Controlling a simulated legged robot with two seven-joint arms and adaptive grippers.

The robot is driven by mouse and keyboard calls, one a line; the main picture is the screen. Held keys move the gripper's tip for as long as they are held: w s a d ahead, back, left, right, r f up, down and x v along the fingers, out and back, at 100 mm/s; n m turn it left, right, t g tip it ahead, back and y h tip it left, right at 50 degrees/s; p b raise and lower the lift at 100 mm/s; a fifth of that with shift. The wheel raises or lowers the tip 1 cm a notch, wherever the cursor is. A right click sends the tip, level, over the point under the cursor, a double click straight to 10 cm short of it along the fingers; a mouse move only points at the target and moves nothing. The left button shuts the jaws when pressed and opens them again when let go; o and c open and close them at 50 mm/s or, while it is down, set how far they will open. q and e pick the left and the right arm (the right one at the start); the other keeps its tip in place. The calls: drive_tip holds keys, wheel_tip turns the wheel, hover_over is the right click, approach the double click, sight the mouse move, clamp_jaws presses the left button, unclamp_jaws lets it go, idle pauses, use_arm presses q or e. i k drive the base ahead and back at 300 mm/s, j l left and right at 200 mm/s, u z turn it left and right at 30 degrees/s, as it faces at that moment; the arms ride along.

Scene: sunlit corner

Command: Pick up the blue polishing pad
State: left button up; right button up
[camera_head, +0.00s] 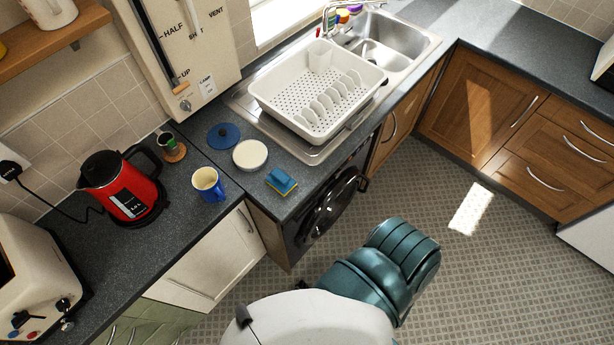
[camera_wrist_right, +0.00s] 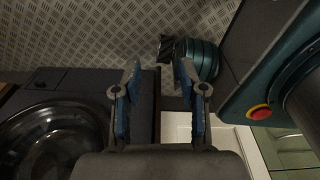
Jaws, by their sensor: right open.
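A flat round blue disc (camera_head: 223,136) with a small raised middle lies further back; I cannot tell for sure which of the two is the polishing pad. My right gripper (camera_wrist_right: 158,85) shows in the right wrist view, open and empty, with its blue-lined fingers apart above the patterned floor. Neither blue item shows in the right wrist view. My left gripper is not in view.
A round tin of pale content (camera_head: 250,154) and a blue mug (camera_head: 208,184) stand close to the pad. A red kettle (camera_head: 122,186) and toaster (camera_head: 35,275) are at left. A white dish rack (camera_head: 316,92) stands on the steel drainer. The washing machine (camera_head: 327,212) is below the counter.

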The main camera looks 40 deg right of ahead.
sight(278, 179)
drive_tip(key=z, duration=1.1)
